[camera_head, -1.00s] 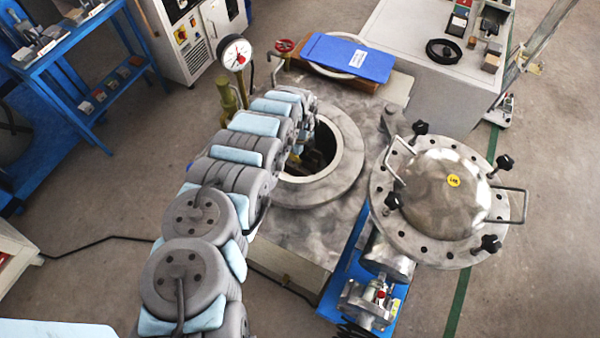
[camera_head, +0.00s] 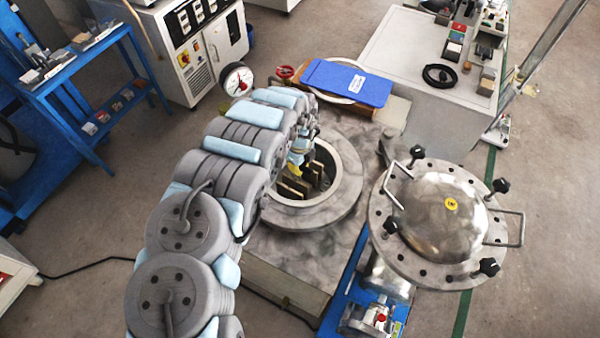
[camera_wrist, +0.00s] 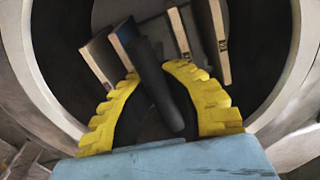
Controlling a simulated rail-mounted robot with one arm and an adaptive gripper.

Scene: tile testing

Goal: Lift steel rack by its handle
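The steel rack sits inside the round vessel opening, and its upright tiles (camera_head: 295,188) show in the head view. In the wrist view its dark handle (camera_wrist: 158,85) runs between my fingers, with several tiles (camera_wrist: 178,34) beyond. My gripper (camera_wrist: 151,72) has yellow ridged fingers curled in from both sides, with the tips close against the handle. In the head view my gripper (camera_head: 295,169) is at the left part of the opening, partly hidden by my arm. The rack's frame and lower part are hidden.
The vessel's wide metal rim (camera_head: 345,200) surrounds the rack closely. A domed lid (camera_head: 440,215) with black knobs stands at the right. A blue bench (camera_head: 75,75) is at far left.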

